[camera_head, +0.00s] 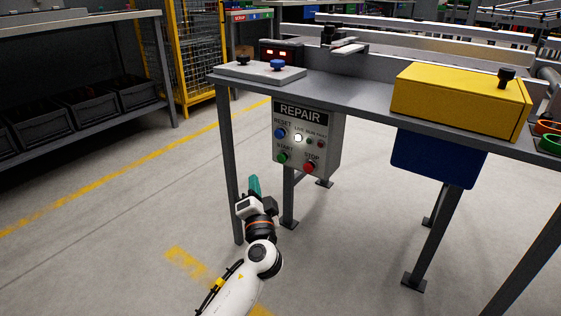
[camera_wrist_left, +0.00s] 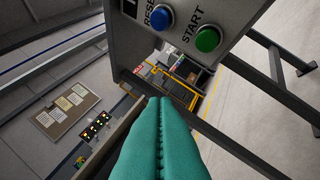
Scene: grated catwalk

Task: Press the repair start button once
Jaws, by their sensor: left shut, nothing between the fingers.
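The grey repair control box (camera_head: 322,142) hangs under the front edge of the workbench. The green start button (camera_head: 283,157) sits at its lower left, below the blue reset button (camera_head: 280,133) and left of the red stop button (camera_head: 309,167). In the left wrist view the start button (camera_wrist_left: 207,39) is at the upper right, beside the blue reset button (camera_wrist_left: 162,17). My left gripper (camera_head: 254,184), with teal fingers, is shut and empty, left of and below the start button. Its fingers (camera_wrist_left: 160,105) appear apart from the button. My right gripper is not in view.
The workbench (camera_head: 365,90) carries a yellow box (camera_head: 460,98) and a grey plate with knobs (camera_head: 260,73). A blue bin (camera_head: 437,157) hangs under it. A table leg (camera_head: 232,170) stands close behind my left gripper. The floor at left is clear.

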